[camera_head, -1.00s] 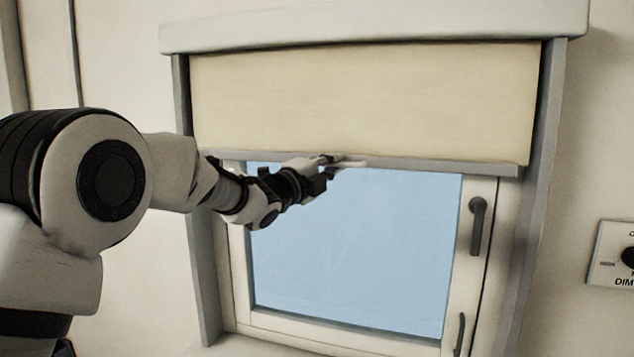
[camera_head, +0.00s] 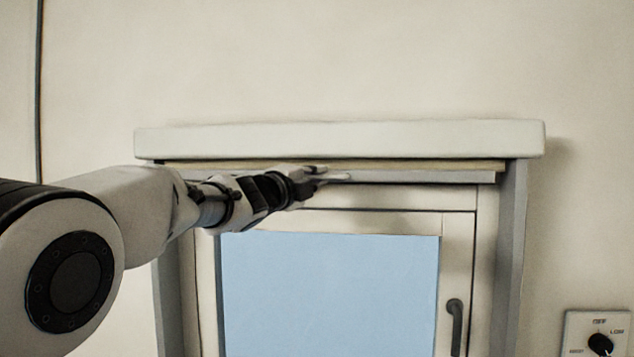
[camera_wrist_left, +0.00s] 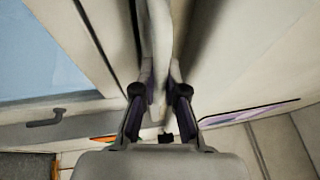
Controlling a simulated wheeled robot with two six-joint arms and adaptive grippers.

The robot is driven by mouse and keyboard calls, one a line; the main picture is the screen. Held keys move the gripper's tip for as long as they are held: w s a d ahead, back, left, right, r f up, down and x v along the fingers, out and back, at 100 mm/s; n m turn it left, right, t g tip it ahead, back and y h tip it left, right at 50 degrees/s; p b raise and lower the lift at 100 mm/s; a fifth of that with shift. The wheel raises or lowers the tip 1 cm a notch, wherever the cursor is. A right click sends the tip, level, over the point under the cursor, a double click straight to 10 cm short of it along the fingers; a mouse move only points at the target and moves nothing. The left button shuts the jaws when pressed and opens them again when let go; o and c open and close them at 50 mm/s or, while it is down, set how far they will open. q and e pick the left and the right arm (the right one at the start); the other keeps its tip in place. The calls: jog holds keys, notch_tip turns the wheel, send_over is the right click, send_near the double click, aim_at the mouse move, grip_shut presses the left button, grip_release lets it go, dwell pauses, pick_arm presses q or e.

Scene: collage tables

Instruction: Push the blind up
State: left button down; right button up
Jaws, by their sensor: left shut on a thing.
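The blind (camera_head: 420,165) is a thin strip of cream fabric just under the white box at the top of the window. Its grey bottom bar (camera_head: 430,177) hangs close below that box. My left gripper (camera_head: 328,175) is at the bar, left of its middle, and is shut on it. In the left wrist view the bar (camera_wrist_left: 160,40) runs between the two dark fingers (camera_wrist_left: 160,95). My right gripper is not in view.
The white blind box (camera_head: 340,138) juts out just above the gripper. The window pane (camera_head: 330,290) below is uncovered, with a dark handle (camera_head: 455,325) at its right. A dimmer dial (camera_head: 600,343) is on the wall at the lower right.

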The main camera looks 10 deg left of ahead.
pick_arm(q)
jog(key=shift+s+a+r, duration=0.1)
jog(key=shift+r, duration=0.4)
jog(key=c, duration=1.7)
grip_release()
jog(key=o, duration=0.5)
jog(key=shift+a+f, duration=0.15)
jog(key=shift+f, duration=0.1)
